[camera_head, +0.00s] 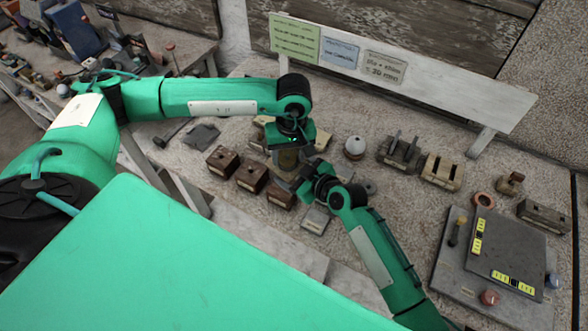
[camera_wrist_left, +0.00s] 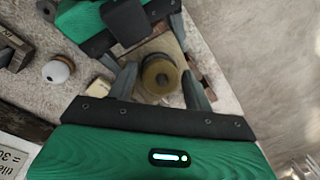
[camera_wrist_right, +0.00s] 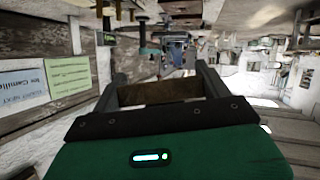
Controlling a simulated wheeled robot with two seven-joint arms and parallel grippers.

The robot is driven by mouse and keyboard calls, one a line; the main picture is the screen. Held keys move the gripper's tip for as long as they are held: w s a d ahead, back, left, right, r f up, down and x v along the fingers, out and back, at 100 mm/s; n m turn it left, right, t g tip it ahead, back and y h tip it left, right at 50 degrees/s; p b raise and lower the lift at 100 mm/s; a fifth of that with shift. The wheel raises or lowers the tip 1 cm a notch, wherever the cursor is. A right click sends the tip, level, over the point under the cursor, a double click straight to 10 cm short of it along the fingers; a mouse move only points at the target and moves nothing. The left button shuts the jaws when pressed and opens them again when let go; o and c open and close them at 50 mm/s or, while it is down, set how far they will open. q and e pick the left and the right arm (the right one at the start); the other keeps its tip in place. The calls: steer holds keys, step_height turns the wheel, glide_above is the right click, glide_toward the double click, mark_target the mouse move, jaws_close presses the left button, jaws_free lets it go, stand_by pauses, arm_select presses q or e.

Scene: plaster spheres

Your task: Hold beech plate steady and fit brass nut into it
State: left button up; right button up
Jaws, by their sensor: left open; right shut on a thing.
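My right gripper (camera_head: 298,182) is shut on a brown wooden piece, seemingly the beech plate (camera_wrist_right: 160,92), seen edge-on between its fingers in the right wrist view. My left gripper (camera_head: 287,146) is open and points down just above the right gripper's end. In the left wrist view, the round brass nut (camera_wrist_left: 160,76) with a dark centre lies between the left gripper's spread fingers (camera_wrist_left: 162,88). The nut looks to be at the held plate. How deep it sits, and whether the left fingers touch it, I cannot tell. The head view mostly hides both parts.
Dark brown blocks (camera_head: 251,174) stand on the speckled table just left of the grippers. A white ball on a base (camera_head: 354,147) and slotted blocks (camera_head: 441,172) stand to the right. A grey panel (camera_head: 507,254) lies at the far right. A sign board (camera_head: 420,80) stands behind.

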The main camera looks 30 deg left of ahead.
arm_select(q)
steer(key=n, duration=0.3)
steer(key=shift+h, duration=0.4)
steer(key=shift+s+a, duration=0.15)
steer(key=c, duration=0.8)
steer(key=m+y, duration=0.1)
steer(key=m, duration=0.3)
steer(key=shift+c, duration=0.2)
steer(key=m+y, duration=0.1)
steer(key=m, duration=0.3)
steer(key=m+y, duration=0.1)
steer(key=m, duration=0.4)
steer(key=shift+a, duration=0.1)
steer(key=m+t+y, duration=0.1)
steer(key=m, duration=0.3)
